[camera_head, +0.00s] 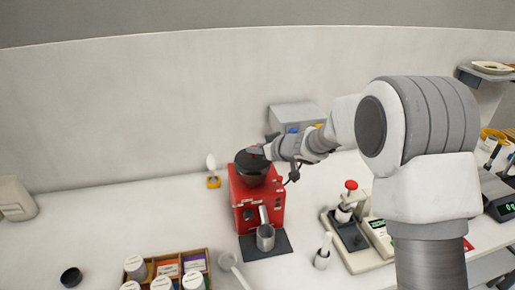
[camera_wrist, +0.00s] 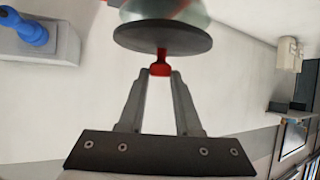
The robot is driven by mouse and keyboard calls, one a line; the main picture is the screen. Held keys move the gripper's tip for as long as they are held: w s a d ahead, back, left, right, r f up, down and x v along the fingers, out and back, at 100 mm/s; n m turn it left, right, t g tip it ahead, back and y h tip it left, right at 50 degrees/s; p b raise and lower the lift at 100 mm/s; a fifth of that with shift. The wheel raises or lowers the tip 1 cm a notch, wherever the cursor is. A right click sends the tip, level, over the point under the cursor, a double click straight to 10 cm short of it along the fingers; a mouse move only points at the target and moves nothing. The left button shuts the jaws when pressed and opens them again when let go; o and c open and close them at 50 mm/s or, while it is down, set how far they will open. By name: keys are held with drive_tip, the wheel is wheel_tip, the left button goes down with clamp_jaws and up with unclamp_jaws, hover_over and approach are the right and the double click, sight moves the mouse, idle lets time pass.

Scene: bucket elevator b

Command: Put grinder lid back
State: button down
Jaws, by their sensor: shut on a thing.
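The red grinder (camera_head: 257,205) stands on the counter, with a dark round hopper (camera_head: 252,173) on top. My gripper (camera_head: 262,151) reaches in from the right at the hopper's top. In the wrist view, my gripper (camera_wrist: 160,72) is shut on the red knob (camera_wrist: 160,66) of the dark round grinder lid (camera_wrist: 162,38). A clear hopper (camera_wrist: 165,12) shows just beyond the lid. The lid lies at or very close to the hopper's mouth; I cannot tell whether it is fully seated.
A metal cup (camera_head: 265,238) sits at the grinder's front on a dark mat (camera_head: 283,244). A wooden box (camera_head: 170,257) with jars is front left. A red-knobbed device (camera_head: 348,205) stands right. A grey box (camera_head: 295,114) is behind my arm. The left counter is mostly clear.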

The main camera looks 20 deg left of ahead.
drive_tip(key=shift+f, duration=0.5)
drive_tip(key=c, duration=0.6)
unclamp_jaws()
drive_tip(key=shift+r, duration=0.1)
drive_tip(key=shift+r, duration=0.8)
drive_tip(key=v, duration=1.2)
drive_tip(key=shift+f, duration=0.3)
drive_tip(key=shift+d, duration=0.1)
